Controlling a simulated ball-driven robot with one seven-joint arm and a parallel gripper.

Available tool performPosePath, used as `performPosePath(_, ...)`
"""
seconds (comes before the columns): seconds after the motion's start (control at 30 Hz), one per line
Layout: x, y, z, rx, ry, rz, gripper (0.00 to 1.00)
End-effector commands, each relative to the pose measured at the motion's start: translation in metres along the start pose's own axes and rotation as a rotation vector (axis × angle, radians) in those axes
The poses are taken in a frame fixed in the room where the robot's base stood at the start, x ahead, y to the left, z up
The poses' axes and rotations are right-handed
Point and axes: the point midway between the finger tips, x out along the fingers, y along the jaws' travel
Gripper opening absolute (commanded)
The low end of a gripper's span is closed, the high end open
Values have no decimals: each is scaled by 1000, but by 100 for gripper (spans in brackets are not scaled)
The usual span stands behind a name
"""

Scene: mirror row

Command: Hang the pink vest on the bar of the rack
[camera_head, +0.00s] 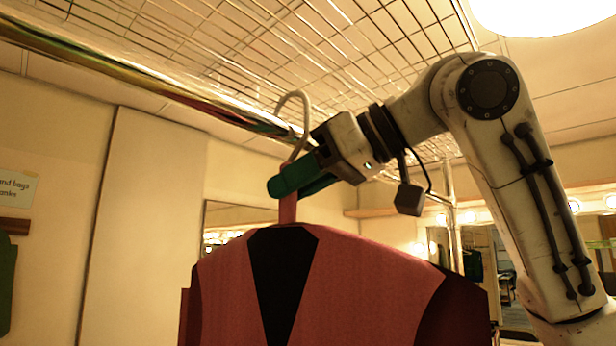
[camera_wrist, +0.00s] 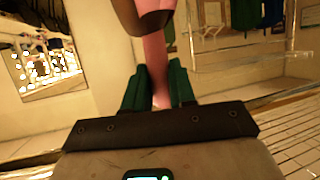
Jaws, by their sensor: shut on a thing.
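The pink vest (camera_head: 345,280), with a dark V-shaped front, hangs upright below my gripper (camera_head: 290,182) in the head view. My gripper's green fingers are shut on the pink neck of its hanger, which also shows between the fingers (camera_wrist: 157,85) in the wrist view. The hanger's pale hook (camera_head: 307,115) rises above the fingers. The shiny bar (camera_head: 110,70) of the rack runs from upper left toward the hook. Hook and bar overlap in the picture; I cannot tell whether they touch. The vest's lower part is out of frame.
A wire grid shelf (camera_head: 250,50) spans above the bar. A bright round lamp (camera_head: 545,12) is at upper right. A mirror (camera_head: 235,218) is on the wall behind the vest. A wall sign (camera_head: 18,185) is at far left.

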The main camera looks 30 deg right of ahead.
Motion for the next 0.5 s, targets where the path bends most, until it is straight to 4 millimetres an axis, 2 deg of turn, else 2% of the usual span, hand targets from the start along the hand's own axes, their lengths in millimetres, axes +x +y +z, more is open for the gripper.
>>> performPosePath(0.1, 8, 2, -4, 0, 0, -1, 0)
performPosePath(0.2, 12, 1, 7, 0, 2, -2, 0)
performPosePath(0.5, 18, 2, 24, -1, 2, 0, 0)
